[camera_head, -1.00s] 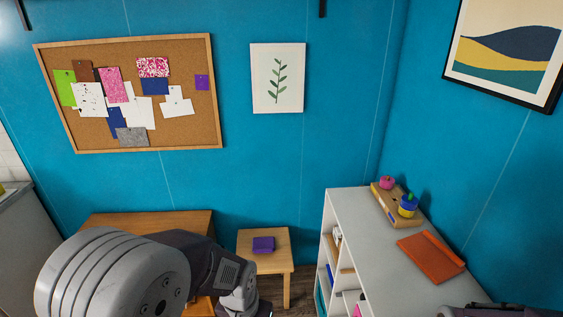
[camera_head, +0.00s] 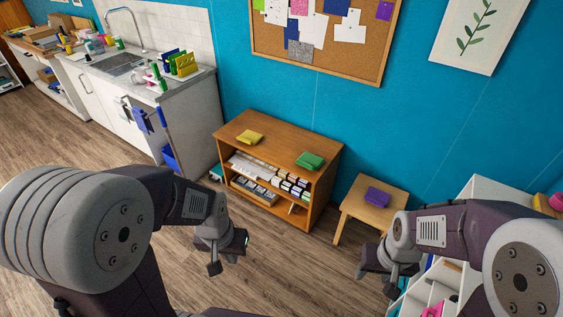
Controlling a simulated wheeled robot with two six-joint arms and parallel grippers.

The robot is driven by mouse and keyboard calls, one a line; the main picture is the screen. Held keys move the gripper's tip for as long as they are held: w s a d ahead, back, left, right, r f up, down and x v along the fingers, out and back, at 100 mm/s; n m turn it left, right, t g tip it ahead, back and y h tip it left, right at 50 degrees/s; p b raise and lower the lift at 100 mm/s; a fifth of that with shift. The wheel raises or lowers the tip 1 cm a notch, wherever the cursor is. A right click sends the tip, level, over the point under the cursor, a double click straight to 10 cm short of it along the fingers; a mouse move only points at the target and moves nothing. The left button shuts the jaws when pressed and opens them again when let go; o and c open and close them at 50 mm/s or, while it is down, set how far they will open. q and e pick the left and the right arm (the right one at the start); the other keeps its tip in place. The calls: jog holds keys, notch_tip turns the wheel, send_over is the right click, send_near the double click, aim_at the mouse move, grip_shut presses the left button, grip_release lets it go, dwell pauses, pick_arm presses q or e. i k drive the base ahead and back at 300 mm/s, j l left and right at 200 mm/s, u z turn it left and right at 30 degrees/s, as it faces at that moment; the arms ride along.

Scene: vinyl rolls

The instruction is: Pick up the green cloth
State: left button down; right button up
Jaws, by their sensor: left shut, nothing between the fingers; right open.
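The green cloth (camera_head: 310,161) lies folded on the right part of the top of a low wooden shelf unit (camera_head: 275,141). A yellow folded cloth (camera_head: 250,137) lies to its left on the same top. My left gripper (camera_head: 229,262) hangs over the floor in front of the unit, shut and empty, apart from the cloth. My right gripper (camera_head: 376,283) is near the small stool, open and empty, also well away from the cloth.
A small wooden stool (camera_head: 363,212) with a purple folded cloth (camera_head: 377,197) stands right of the unit. A white shelf (camera_head: 478,189) is at the right. A sink counter (camera_head: 180,99) is at the left. Wooden floor (camera_head: 75,147) is clear in front.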

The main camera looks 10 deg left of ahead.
aim_at(311, 161)
jog(key=z, duration=2.8)
jog(key=u, duration=2.8)
jog(key=i+z, duration=0.2)
jog(key=i, duration=1.9)
